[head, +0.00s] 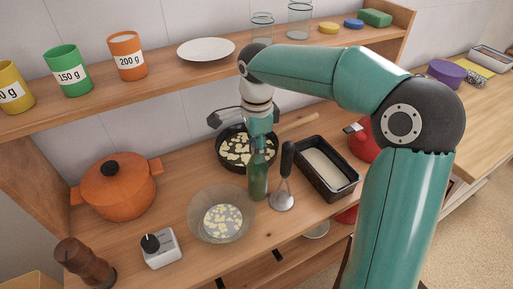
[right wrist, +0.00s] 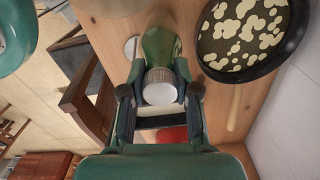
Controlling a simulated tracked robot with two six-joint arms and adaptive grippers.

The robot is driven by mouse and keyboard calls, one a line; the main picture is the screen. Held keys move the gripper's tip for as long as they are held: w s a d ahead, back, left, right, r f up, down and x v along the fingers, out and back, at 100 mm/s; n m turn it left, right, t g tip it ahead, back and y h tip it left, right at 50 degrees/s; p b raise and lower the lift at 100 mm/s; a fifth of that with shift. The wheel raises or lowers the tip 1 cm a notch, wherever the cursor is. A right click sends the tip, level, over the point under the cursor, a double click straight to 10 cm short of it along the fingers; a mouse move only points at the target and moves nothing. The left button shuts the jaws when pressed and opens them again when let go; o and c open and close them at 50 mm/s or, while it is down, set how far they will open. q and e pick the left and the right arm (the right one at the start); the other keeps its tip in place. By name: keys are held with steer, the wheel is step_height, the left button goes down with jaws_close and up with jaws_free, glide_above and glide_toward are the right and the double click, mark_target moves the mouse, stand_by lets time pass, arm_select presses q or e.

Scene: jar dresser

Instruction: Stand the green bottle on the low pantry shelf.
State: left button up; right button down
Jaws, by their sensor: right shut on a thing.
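The green bottle (head: 258,177) is upright among the things on the wooden dresser board. My right gripper (head: 261,135) comes down from above and is shut on its top end. In the right wrist view, my right gripper (right wrist: 160,92) has one finger on each side of the bottle's pale ribbed cap, and the green bottle (right wrist: 161,44) extends beyond it. I cannot tell whether its base touches the board. The low pantry shelf cannot be told for certain; a lower shelf (head: 262,268) shows below the board's front edge. My left gripper is not in view.
Close around the bottle are a glass bowl (head: 194,225), a frying pan (head: 224,161), a dark-handled utensil (head: 283,199) and a loaf tin (head: 345,184). An orange pot (head: 118,190), timer (head: 160,248) and pepper mill (head: 84,263) stand left. An upper shelf (head: 155,92) holds cups and a plate.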

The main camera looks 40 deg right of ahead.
steer(key=c, duration=0.8)
jaws_free()
steer(key=shift+f, duration=0.1)
steer(key=shift+c, duration=0.2)
